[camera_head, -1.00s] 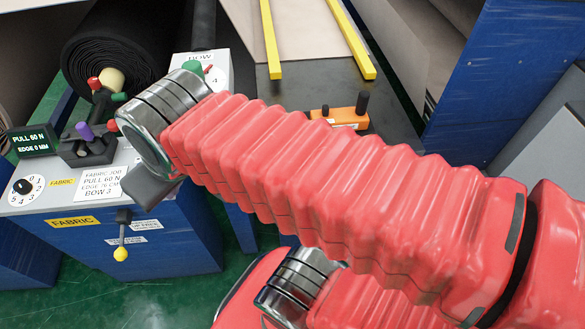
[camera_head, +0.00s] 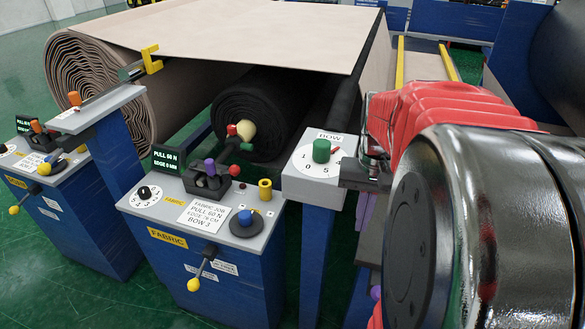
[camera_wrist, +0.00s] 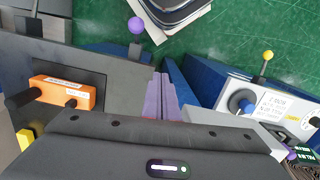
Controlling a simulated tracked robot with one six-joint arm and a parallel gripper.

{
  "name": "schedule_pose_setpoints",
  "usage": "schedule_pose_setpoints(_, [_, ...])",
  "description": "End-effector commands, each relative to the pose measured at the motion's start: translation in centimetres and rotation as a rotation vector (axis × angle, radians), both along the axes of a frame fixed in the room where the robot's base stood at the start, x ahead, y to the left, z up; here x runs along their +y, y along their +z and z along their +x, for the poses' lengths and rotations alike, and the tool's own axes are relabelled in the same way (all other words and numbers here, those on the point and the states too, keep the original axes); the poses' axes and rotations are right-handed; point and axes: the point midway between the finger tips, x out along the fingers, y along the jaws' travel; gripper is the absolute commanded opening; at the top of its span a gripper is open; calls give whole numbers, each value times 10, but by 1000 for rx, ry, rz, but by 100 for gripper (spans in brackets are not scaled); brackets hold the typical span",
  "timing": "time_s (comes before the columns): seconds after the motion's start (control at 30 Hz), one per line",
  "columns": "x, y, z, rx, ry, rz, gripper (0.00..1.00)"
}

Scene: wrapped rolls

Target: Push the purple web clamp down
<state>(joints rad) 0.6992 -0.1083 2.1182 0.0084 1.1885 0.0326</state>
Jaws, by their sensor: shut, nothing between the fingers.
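A purple-knobbed black clamp (camera_head: 210,167) stands on top of the grey-topped fabric console (camera_head: 180,212) in the head view. Its purple knob is up, on a low black block. In the wrist view a small purple knob (camera_wrist: 291,154) shows on the console at the right edge. The dark housing of my gripper (camera_wrist: 160,150) fills the bottom of the wrist view, apart from the clamp. It is shut and holds nothing; its fingertips are not clearly seen.
A grey box with a green bow knob (camera_head: 321,151) stands right of the console. A blue button (camera_head: 245,217) and a yellow cylinder (camera_head: 265,189) are on the console. A black roll (camera_head: 262,110) lies behind. The wrist view shows an orange block (camera_wrist: 65,92) and a purple ball (camera_wrist: 136,25).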

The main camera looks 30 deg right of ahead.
Motion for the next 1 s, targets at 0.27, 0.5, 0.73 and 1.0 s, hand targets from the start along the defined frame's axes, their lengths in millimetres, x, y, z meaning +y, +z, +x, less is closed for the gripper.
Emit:
schedule_pose_setpoints(0.27, [-66, -28, -36, 102, -199, 108, 0])
schedule_pose_setpoints(0.5, [-81, -35, -47, 124, -246, 136, 0])
schedule_pose_setpoints(0.73, [-81, -35, -46, 124, -244, 136, 0])
schedule_pose_setpoints(1.0, [-78, -46, -48, 125, -244, 138, 0])
